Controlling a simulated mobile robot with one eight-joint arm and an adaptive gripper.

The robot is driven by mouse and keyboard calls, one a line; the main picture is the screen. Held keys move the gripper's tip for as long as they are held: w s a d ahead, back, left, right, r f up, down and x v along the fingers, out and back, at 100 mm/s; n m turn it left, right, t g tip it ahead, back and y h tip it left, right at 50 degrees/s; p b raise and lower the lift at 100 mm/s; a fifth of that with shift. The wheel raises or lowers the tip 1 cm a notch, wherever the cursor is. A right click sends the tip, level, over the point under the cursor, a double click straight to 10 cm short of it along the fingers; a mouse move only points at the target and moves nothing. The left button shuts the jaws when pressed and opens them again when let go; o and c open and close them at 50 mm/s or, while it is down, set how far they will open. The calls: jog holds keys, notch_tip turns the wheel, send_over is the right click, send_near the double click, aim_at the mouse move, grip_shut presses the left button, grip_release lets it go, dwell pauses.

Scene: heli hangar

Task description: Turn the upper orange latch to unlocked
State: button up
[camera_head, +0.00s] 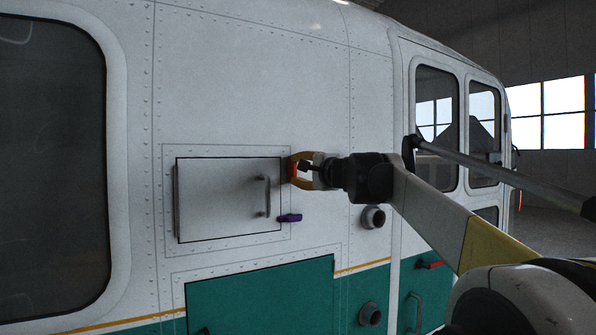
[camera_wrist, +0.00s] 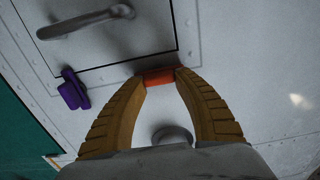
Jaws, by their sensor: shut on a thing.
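The upper orange latch (camera_head: 292,169) is at the upper right edge of the white hatch (camera_head: 222,200). My gripper (camera_head: 296,171) reaches it from the right, and its yellow-brown fingers are around it. In the wrist view the orange latch (camera_wrist: 158,77) sits between the two fingertips of my gripper (camera_wrist: 158,80), which are shut on it. The fingers hide part of the latch, so its exact angle is hard to tell. The hatch is closed and has a grey bar handle (camera_head: 267,197), also in the wrist view (camera_wrist: 85,20).
A purple latch (camera_head: 290,218) is below the orange one, also in the wrist view (camera_wrist: 73,90). A round grey port (camera_head: 373,217) protrudes right of the hatch. A teal panel (camera_head: 260,297) lies below. A red handle (camera_head: 431,265) is at lower right.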

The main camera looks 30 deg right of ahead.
jog(key=o, duration=1.2)
jog(key=s, duration=1.2)
jog(key=shift+d, duration=0.2)
jog(key=s+a+f+n+g+y+b, duration=0.1)
jog(key=s+a+f+n+g+b, duration=0.15)
jog(key=a+f+b, duration=0.7)
jog(key=s+a+f+n+g+y+b, duration=0.1)
jog(key=s+a+f+n+b, duration=0.25)
jog(key=f, duration=1.35)
jog(key=s+a+f+n+g+y+b, duration=0.1)
jog(key=s+a+f+n+g+b, duration=0.15)
jog(key=a+f+b, duration=0.7)
jog(key=s+f+n+g+h+b, duration=0.1)
jog(key=s+f+n+b, duration=0.2)
jog(key=f, duration=1.2)
jog(key=s+f+n+g+h+b, duration=0.1)
jog(key=s+f+b, duration=0.6)
jog(key=f, duration=0.9)
jog(key=s+f+n+g+h+b, duration=0.1)
jog(key=s+f+n+g+b, duration=0.2)
jog(key=f, duration=1.3)
jog(key=shift+s+f+n+h+b, duration=0.15)
jog(key=shift+s+n+b, duration=0.5)
jog(key=shift+s, duration=0.65)
jog(key=shift+s+f+n+h+b, duration=0.15)
jog(key=shift+s+n+b, duration=0.45)
jog(key=shift+s, duration=0.65)
